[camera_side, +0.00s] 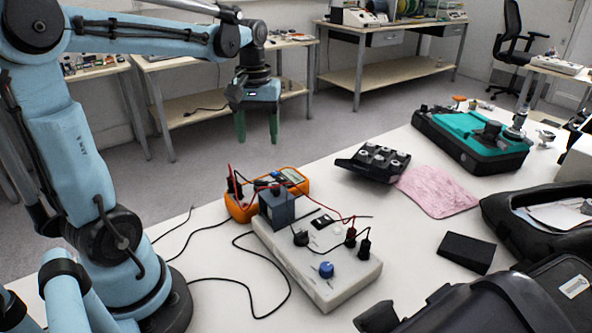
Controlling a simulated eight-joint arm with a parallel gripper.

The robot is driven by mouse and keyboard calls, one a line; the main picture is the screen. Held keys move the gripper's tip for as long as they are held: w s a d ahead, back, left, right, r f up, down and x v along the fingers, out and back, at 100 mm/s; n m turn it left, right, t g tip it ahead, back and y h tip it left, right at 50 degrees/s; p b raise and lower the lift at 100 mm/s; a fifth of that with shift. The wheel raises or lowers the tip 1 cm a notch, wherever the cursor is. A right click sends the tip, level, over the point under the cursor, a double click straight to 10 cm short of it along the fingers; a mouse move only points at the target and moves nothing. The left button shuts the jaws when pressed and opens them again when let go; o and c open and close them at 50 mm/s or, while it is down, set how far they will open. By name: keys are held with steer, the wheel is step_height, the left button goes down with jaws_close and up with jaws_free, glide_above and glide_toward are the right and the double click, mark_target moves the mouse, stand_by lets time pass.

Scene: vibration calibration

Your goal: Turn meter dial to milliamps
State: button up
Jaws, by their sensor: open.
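An orange multimeter (300,182) lies on the white table, behind the left end of a pale instrument box. Red and black leads run to its left side. A dark block on the box partly covers it, and its dial setting is too small to read. My gripper (257,136) points down, with its two greenish fingers apart and nothing between them. It appears above and behind the meter in the picture and is not touching it.
The pale instrument box (300,285) carries a dark block (277,212), plugs and a blue knob (326,269). Loose cables lie around it. A black tray (372,164), pink cloth (437,192), teal case (470,140), black wedge (466,252) and black bag (535,205) occupy the right.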

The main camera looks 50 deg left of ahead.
mark_target(261, 185)
step_height(261, 185, down, 12)
steer(key=shift+a+f, duration=0.1)
steer(key=shift+a, duration=0.05)
stand_by(0.6)
steer(key=c, duration=1)
